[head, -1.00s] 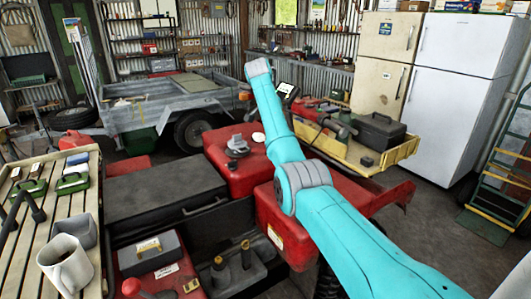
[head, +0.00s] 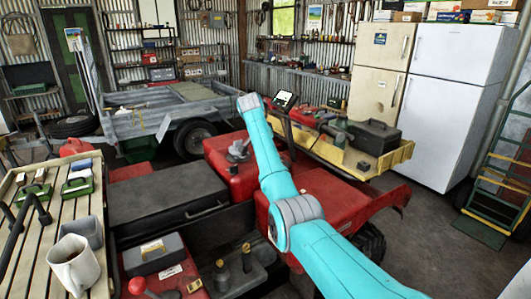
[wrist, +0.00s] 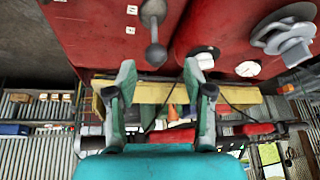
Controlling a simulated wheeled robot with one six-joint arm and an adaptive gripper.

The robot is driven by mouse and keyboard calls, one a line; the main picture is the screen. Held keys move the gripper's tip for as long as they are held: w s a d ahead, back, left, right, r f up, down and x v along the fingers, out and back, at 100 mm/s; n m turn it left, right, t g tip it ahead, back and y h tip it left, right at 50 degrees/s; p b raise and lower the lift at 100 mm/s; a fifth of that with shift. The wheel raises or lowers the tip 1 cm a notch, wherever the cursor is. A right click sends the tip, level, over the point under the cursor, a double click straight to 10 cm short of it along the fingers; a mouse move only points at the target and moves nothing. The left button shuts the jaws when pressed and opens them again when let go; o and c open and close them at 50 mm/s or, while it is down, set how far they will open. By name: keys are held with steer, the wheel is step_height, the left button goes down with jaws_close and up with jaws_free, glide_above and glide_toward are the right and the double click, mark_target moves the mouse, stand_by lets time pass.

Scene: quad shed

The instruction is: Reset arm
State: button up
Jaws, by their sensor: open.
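My turquoise arm (head: 268,165) rises from the bottom right of the head view to a grey-capped joint above the red bodywork. My gripper does not show in the head view. In the wrist view, my gripper (wrist: 160,80) shows two green fingers spread apart with nothing between them. Beyond the fingers are the red bodywork (wrist: 85,25), a dark knobbed lever (wrist: 154,35) and a yellow tray edge (wrist: 150,92). The fingers appear apart from these, though the exact distance cannot be told.
A slatted bench (head: 40,245) with a mug (head: 74,264) is at left. A black box (head: 165,192) lies mid-left. A yellow tray (head: 398,155) holds a dark toolbox (head: 374,137). A trailer (head: 150,118), a white fridge (head: 450,100) and a hand truck (head: 497,185) stand around. Floor shows at right.

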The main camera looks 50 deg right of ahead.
steer(key=a+f+n+t, duration=0.15)
steer(key=a+f, duration=0.25)
steer(key=f, duration=0.6)
steer(key=s+a+f+n+t, duration=0.1)
steer(key=a+f+n, duration=0.1)
steer(key=a+f, duration=0.5)
steer(key=a+f+n+t, duration=0.1)
steer(key=a+f+n, duration=0.1)
steer(key=f, duration=1)
steer(key=s+a+f+n+t+y, duration=0.1)
steer(key=s+a+f+n+t, duration=0.3)
steer(key=s+a+f, duration=1.2)
steer(key=s+a+r+n+t+y, duration=0.1)
steer(key=s+a+r+n, duration=0.1)
steer(key=s+a, duration=0.45)
steer(key=s+a+r+n+t, duration=0.1)
steer(key=s+a, duration=0.2)
steer(key=s, duration=0.7)
steer(key=s+a+r+n+t+y, duration=0.1)
steer(key=s+a+r+n, duration=0.1)
steer(key=s+a, duration=0.45)
steer(key=s+a+r+n+t+y, duration=0.1)
steer(key=s+r, duration=0.8)
steer(key=r, duration=0.1)
steer(key=s+a+r+n+t+y, duration=0.1)
steer(key=s+a+r+n+t, duration=0.1)
steer(key=s+r, duration=0.7)
steer(key=shift+s+r, duration=0.4)
steer(key=shift+r, duration=0.5)
